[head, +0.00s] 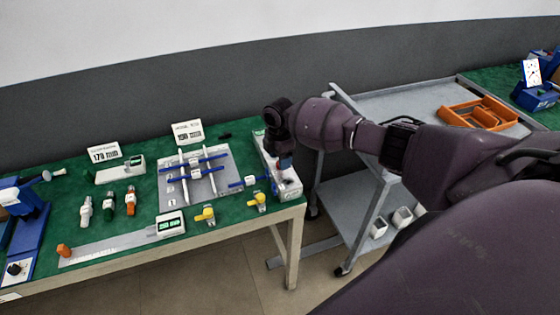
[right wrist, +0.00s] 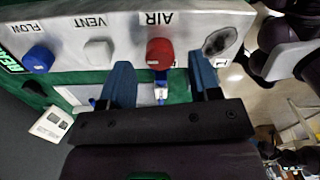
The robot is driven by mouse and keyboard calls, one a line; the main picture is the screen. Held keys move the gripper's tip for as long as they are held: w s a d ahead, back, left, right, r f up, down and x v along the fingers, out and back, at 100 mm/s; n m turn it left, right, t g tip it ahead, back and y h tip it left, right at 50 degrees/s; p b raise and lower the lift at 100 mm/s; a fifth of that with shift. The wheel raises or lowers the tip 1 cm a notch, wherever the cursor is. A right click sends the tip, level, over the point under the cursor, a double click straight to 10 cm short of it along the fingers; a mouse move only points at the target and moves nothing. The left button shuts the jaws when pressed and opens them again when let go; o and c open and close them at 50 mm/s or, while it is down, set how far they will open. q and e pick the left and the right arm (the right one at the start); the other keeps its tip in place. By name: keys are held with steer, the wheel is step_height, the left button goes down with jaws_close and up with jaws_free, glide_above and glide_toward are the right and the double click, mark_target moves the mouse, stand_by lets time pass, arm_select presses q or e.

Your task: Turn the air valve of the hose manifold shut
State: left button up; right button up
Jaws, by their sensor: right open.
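The hose manifold (head: 290,186) is a pale grey block at the right end of the green table in the head view. In the right wrist view the manifold (right wrist: 190,22) shows upside-down labels FLOW, VENT and AIR. The red AIR valve knob (right wrist: 160,51) is between the blue fingers of my right gripper (right wrist: 163,80) in the picture, with gaps on both sides. The gripper is open and holds nothing; I cannot tell how near the fingertips are in depth. In the head view my right gripper (head: 285,160) is over the manifold, hiding its knobs. My left gripper is not in view.
A white VENT knob (right wrist: 97,51) and a blue FLOW knob (right wrist: 38,59) stand beside the AIR knob. A grey rack with blue bars (head: 175,190) and two yellow valves (head: 205,216) lie left of the manifold. A grey cart (head: 385,102) stands to the right.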

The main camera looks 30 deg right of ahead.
step_height(320, 180, up, 9)
stand_by(0.3)
stand_by(0.5)
